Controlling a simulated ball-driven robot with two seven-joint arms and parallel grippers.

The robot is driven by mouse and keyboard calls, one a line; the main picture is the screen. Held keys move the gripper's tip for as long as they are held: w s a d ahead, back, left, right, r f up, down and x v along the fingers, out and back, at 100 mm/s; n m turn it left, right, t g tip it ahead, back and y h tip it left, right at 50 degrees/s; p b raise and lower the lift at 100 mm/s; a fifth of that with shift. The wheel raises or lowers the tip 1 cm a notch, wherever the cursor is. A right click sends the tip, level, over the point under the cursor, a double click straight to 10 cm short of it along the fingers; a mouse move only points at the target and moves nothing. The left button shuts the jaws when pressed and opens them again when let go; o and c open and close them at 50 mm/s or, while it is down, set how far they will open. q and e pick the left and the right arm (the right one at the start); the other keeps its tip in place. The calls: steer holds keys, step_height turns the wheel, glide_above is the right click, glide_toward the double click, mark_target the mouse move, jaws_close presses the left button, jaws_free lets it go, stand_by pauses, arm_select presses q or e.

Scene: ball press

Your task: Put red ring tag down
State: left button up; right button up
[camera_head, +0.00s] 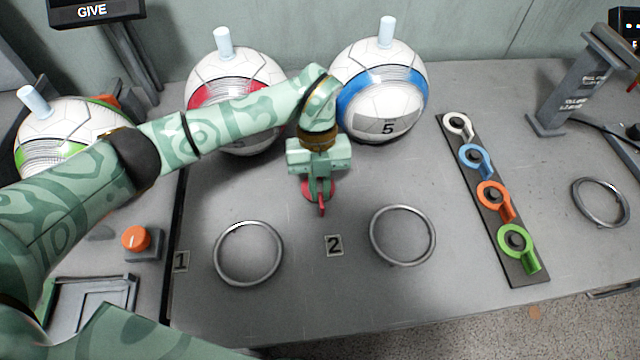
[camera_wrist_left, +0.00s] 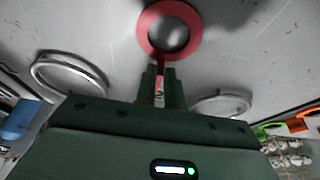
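The red ring tag (camera_wrist_left: 145,31) shows in the left wrist view as a flat ring with a tab. In the head view the tag (camera_head: 322,208) is partly hidden under the gripper. My left gripper (camera_wrist_left: 163,82) is shut on its tab, with the ring sticking out beyond the fingertips. In the head view my left gripper (camera_head: 319,187) points down over the grey table (camera_head: 330,300), above the number 2 label (camera_head: 334,245). I cannot tell whether the tag touches the table. My right gripper is not in view.
Metal rings (camera_head: 217,262) and (camera_head: 372,243) lie either side of the label. A dark strip (camera_head: 515,270) holds white, blue, orange and green tags. Balls with red (camera_head: 208,92), blue (camera_head: 420,90) and green (camera_head: 40,140) bands stand behind. Bare table lies in front.

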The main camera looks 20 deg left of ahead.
arm_select(q)
steer(key=shift+o, duration=1.2)
